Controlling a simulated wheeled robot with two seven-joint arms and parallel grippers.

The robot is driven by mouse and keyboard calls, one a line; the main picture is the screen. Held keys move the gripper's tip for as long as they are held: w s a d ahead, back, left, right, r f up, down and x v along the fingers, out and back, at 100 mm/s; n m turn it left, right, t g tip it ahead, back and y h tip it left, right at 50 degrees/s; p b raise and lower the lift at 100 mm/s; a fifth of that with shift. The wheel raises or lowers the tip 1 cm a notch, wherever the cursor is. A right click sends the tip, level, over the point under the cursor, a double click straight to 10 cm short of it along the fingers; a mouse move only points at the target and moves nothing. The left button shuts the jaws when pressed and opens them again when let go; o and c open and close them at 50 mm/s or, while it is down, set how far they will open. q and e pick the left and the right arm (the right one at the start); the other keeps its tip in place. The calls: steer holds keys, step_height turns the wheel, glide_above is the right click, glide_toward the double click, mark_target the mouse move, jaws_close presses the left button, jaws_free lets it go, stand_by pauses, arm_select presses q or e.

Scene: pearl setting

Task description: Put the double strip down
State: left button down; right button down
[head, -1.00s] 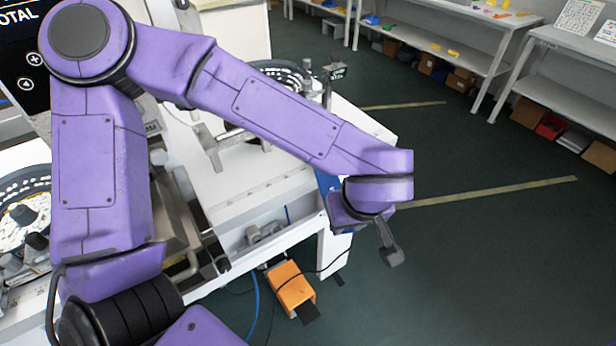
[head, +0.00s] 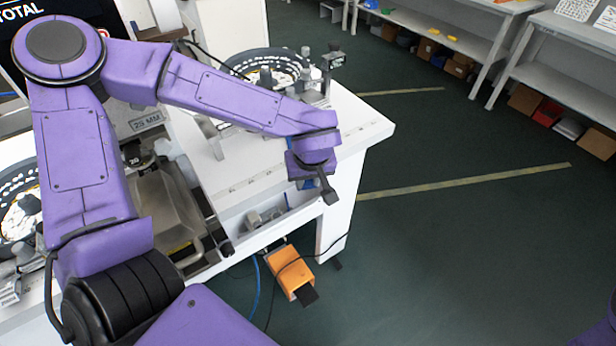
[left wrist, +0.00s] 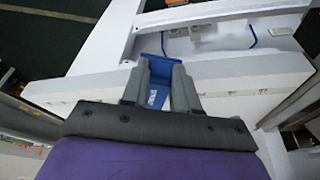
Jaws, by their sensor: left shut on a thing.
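My left gripper (head: 327,190) is over the front right part of the white bench. In the left wrist view its two grey fingers (left wrist: 160,72) are closed on a flat blue piece with white lettering, the double strip (left wrist: 158,92). Only a sliver of blue shows beside the gripper in the head view, and the rest is hidden by the wrist. The white bench (head: 362,125) lies below and behind the gripper. I cannot tell whether the strip touches the bench. My right gripper is out of view.
A round bowl feeder (head: 262,62) stands at the back of the bench, with small fixtures beside it. An orange foot pedal (head: 290,272) is on the floor in front. White shelves (head: 440,20) stand at the far right. The bench's right end looks bare.

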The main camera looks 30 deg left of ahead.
arm_select(q)
steer(key=c, duration=0.9)
jaws_free()
steer(key=shift+o, duration=0.2)
steer(key=v, duration=1.2)
steer(key=shift+p, duration=0.35)
steer(key=shift+s, duration=0.1)
